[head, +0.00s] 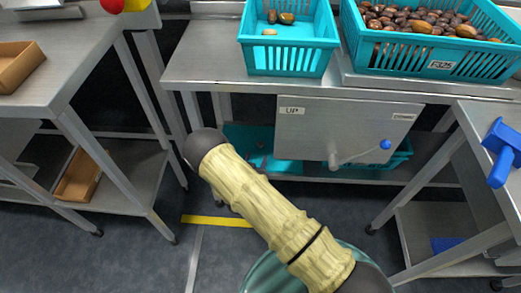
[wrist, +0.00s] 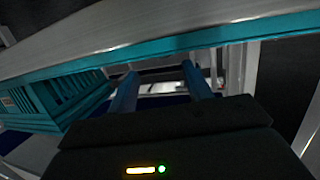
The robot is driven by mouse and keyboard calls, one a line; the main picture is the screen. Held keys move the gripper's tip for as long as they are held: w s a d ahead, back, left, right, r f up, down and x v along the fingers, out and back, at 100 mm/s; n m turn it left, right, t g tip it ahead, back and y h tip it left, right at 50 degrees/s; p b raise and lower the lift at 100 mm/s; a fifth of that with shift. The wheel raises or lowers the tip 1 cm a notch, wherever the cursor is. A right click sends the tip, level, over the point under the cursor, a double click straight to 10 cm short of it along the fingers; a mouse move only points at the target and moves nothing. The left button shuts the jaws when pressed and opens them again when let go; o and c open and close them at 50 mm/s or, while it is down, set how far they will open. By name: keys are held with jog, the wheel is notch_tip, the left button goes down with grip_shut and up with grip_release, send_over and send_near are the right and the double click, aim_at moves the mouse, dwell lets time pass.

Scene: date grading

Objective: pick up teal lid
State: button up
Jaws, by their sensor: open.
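My gripper (wrist: 159,74) shows in the wrist view with its two blue fingers apart and nothing seen between them. It is not visible in the head view, where only my arm shows. No teal lid can be made out for certain. A long teal strip (wrist: 235,34) crosses the top of the wrist view, just beyond the fingertips. I cannot tell whether it is a lid's edge or part of something else. Teal also shows on the lower shelf behind the grey box in the head view (head: 250,140), partly hidden.
A slatted teal crate (wrist: 72,103) is left of my fingers. On the steel table (head: 205,65) stand a teal crate with few dates (head: 288,55) and a full one (head: 445,65). The grey box (head: 345,125) with a blue-knobbed handle hangs below. Tables flank both sides.

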aim_at(260, 144)
jog(key=shift+w+d+f, duration=0.1)
jog(key=shift+w+d, duration=0.05)
jog(key=shift+w, duration=0.5)
jog(key=b+x, duration=0.2)
jog(key=x, duration=0.1)
jog(key=b+x, duration=0.1)
jog(key=x, duration=0.1)
jog(key=shift+a, duration=0.25)
jog(key=shift+w+r, duration=0.1)
jog(key=shift+r, duration=0.15)
jog(key=shift+d, duration=0.1)
grip_shut()
